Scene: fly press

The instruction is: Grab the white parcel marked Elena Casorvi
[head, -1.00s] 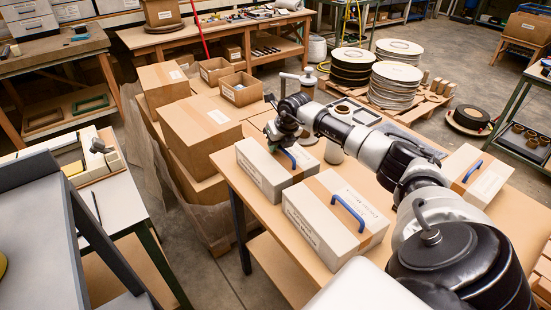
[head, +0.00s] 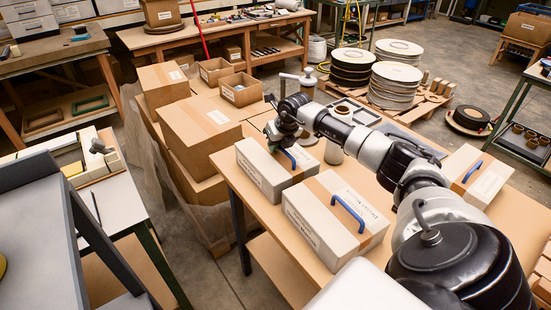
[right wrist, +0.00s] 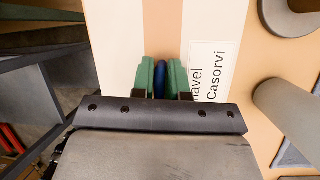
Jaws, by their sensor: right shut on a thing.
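A white parcel (head: 258,172) with a tan tape band and a blue handle stands at the far left of the wooden table. My right gripper (head: 284,146) is shut on its handle; in the right wrist view the green fingers (right wrist: 160,80) pinch the blue handle (right wrist: 160,78) above the parcel (right wrist: 115,40). Its label (right wrist: 209,70) reads "…avel Casorvi", with the start of the first word hidden by the gripper. A second white parcel (head: 318,228) with a blue handle stands nearer, and a third (head: 486,185) stands to the right. Their labels are too small to read. My left gripper is not in view.
Brown cartons (head: 200,125) stand close on the left. Stacked discs (head: 396,85) lie beyond.

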